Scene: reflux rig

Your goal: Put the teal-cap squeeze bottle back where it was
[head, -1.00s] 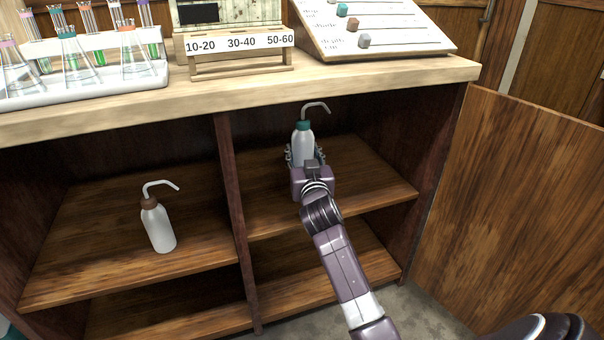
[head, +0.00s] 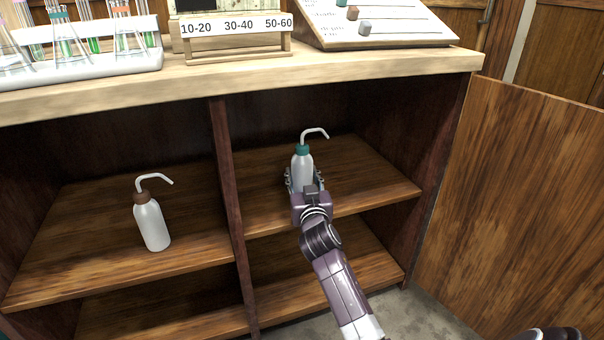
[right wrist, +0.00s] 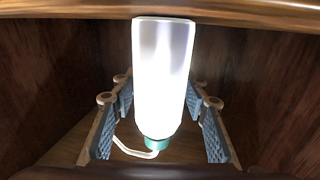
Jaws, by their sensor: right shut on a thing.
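The teal-cap squeeze bottle (head: 303,168), white with a bent spout, is upright in the right compartment of the cabinet, at the upper shelf (head: 370,180). My right gripper (head: 304,184) is shut on its body from the front. In the right wrist view the bottle (right wrist: 163,75) appears upside down between the two finger pads (right wrist: 163,115), its teal cap low in the picture. The gripper hides the bottle's base in the head view, so I cannot tell whether it touches the shelf.
A brown-cap squeeze bottle (head: 151,222) stands on the left compartment's upper shelf, beyond the divider (head: 228,200). An open door (head: 520,200) stands at the right. The countertop (head: 380,70) overhangs above. Bare shelf lies right of the held bottle.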

